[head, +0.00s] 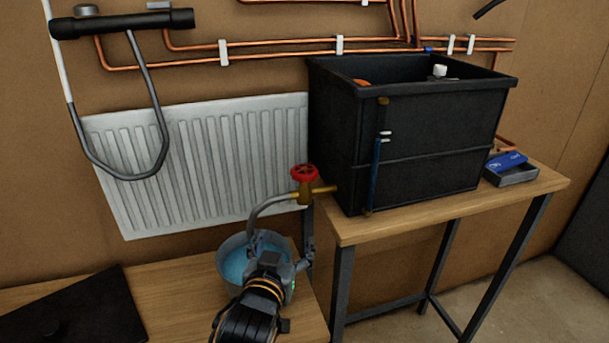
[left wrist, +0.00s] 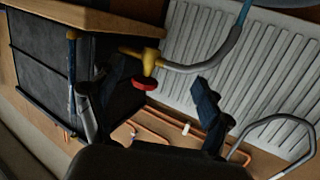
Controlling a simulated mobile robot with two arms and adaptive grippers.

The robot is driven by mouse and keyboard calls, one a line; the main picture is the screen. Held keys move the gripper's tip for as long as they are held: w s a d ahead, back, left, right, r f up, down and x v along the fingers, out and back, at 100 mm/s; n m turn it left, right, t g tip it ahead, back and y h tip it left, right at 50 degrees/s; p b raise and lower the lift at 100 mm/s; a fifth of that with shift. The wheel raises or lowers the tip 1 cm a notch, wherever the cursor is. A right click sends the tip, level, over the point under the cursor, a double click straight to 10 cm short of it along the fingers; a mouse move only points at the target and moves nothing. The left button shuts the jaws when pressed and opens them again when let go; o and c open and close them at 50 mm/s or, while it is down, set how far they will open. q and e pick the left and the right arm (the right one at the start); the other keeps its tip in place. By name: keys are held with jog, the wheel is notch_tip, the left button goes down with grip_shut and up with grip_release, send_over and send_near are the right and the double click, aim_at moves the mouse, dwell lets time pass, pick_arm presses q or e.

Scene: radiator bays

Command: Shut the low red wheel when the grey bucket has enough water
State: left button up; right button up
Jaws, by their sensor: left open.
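The red wheel (head: 304,172) sits on a brass valve (head: 306,191) at the lower left of the black tank. In the left wrist view the red wheel (left wrist: 145,85) shows between the fingers, ahead of them. A grey hose runs from the valve down to the grey bucket (head: 226,285) on the low bench. Blue water (head: 236,265) shows in the bucket; my gripper hides part of it and the hose's end. My left gripper (head: 283,240) is open and empty, in front of the bucket in the picture and below the wheel. My right gripper is out of view.
The black tank (head: 430,135) with a blue-filled sight tube (head: 376,170) stands on a wooden table (head: 400,222). A small tray (head: 515,177) with a blue item is at its right. A white radiator (head: 200,165) and copper pipes are behind. A dark flat panel (head: 80,310) lies on the bench.

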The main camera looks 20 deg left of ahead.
pick_arm(q)
jog(key=t, duration=0.2)
send_near(302, 182)
jog(key=w+p, duration=0.1)
jog(key=w, duration=0.2)
jog(key=w+a+p, duration=0.1)
jog(key=w, duration=0.3)
jog(key=w+p, duration=0.1)
jog(key=w, duration=0.3)
jog(key=shift+w+a+p, duration=0.15)
jog(key=shift+w+p, duration=0.1)
jog(key=shift+p, duration=0.05)
jog(key=shift+w+a+f, duration=0.1)
jog(key=shift+w+f, duration=0.1)
jog(key=shift+w, duration=0.5)
jog(key=shift+c, duration=0.4)
jog(key=shift+r, duration=0.1)
jog(key=c, duration=1.1)
